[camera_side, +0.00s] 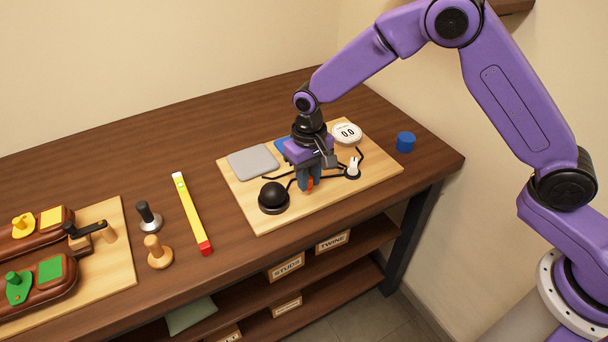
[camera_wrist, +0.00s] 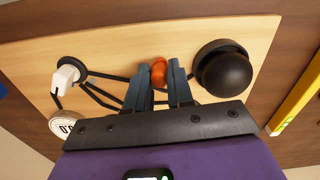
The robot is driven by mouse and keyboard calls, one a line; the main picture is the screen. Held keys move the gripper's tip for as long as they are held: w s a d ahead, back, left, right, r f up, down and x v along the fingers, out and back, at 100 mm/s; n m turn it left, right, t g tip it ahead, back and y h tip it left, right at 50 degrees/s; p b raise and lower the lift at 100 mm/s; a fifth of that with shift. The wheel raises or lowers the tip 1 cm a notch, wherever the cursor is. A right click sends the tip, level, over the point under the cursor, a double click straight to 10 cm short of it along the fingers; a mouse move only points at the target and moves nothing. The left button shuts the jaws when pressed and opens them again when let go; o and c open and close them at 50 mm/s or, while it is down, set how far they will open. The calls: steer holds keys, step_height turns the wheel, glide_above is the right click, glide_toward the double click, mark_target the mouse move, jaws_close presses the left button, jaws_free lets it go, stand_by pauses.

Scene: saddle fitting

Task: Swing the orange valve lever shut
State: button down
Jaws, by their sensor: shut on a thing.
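The orange valve lever (camera_side: 310,185) is mostly hidden behind my gripper in the side view; only a small orange piece shows at the fingertips. In the wrist view the rounded orange lever end (camera_wrist: 158,72) shows between the two blue-grey fingers. My gripper (camera_side: 309,183) points down at the light wooden board (camera_side: 262,221) and is shut on the lever; the fingers also show in the wrist view (camera_wrist: 159,82). The valve body and the lever's full angle are hidden.
On the board are a black dome (camera_side: 272,194) close by, a white switch (camera_side: 353,166), a round 0.0 gauge (camera_side: 347,132), a grey pad (camera_side: 253,161) and black lines. A blue cylinder (camera_side: 405,142) and a yellow level (camera_side: 190,210) stand off the board.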

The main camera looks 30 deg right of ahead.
mark_target(322, 193)
steer(key=n, duration=0.1)
steer(key=d+n, duration=0.1)
steer(key=n, duration=0.1)
steer(key=shift+s+d+n, duration=0.2)
steer(key=shift+s+n, duration=0.1)
steer(key=shift+s, duration=0.1)
steer(key=shift+s+d+n, duration=0.1)
steer(key=shift+d+n, duration=0.3)
steer(key=shift+n, duration=0.65)
steer(key=shift+s+d+n, duration=0.1)
steer(key=shift+d+n, duration=0.3)
steer(key=shift+n, duration=0.65)
steer(key=shift+w, duration=0.1)
steer(key=c, duration=1)
jaws_free()
step_height(322, 193, up, 18)
steer(key=shift+f, duration=0.25)
steer(key=shift+d, duration=0.1)
